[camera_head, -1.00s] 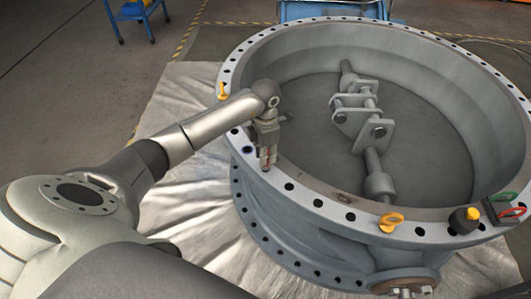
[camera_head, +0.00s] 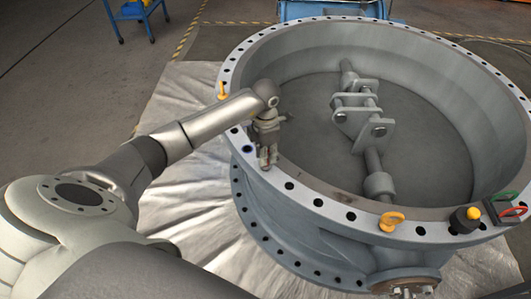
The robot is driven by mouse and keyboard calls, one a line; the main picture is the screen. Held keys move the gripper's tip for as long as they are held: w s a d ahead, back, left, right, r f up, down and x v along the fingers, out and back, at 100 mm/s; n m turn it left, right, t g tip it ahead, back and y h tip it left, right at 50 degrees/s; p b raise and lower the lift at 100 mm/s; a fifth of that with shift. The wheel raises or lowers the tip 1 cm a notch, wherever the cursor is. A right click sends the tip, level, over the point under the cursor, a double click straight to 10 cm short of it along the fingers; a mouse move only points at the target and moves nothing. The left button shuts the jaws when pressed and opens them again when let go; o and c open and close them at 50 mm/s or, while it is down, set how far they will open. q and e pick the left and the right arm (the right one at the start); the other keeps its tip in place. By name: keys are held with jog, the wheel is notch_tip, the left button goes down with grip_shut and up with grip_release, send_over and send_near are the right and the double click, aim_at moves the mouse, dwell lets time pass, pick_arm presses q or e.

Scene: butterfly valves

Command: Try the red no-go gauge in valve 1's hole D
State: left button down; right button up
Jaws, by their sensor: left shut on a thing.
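The large grey valve body (camera_head: 300,265) lies flat, its flange full of dark bolt holes. My left gripper (camera_head: 267,163) points down over the near-left part of the flange. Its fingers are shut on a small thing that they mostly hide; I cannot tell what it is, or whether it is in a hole. A blue-edged hole (camera_head: 247,149) shows just left of the fingers. A red ring-handled gauge (camera_head: 514,211) rests on a dark block at the right of the flange, beside a green one (camera_head: 506,196). No hole letters are readable. My right gripper is out of view.
A yellow eyebolt (camera_head: 391,221) and a black knob with a yellow top (camera_head: 465,219) stand on the near-right flange. Another yellow eyebolt (camera_head: 222,91) stands at the left. The disc bracket (camera_head: 362,120) is inside the bore. Silvery sheeting (camera_head: 185,210) lies around the valve.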

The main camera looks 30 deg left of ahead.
pick_arm(q)
jog(key=shift+f, duration=0.4)
dwell(0.4)
jog(key=shift+r, duration=0.1)
dwell(0.6)
jog(key=shift+r+p, duration=2.1)
jog(key=shift+r, duration=1.15)
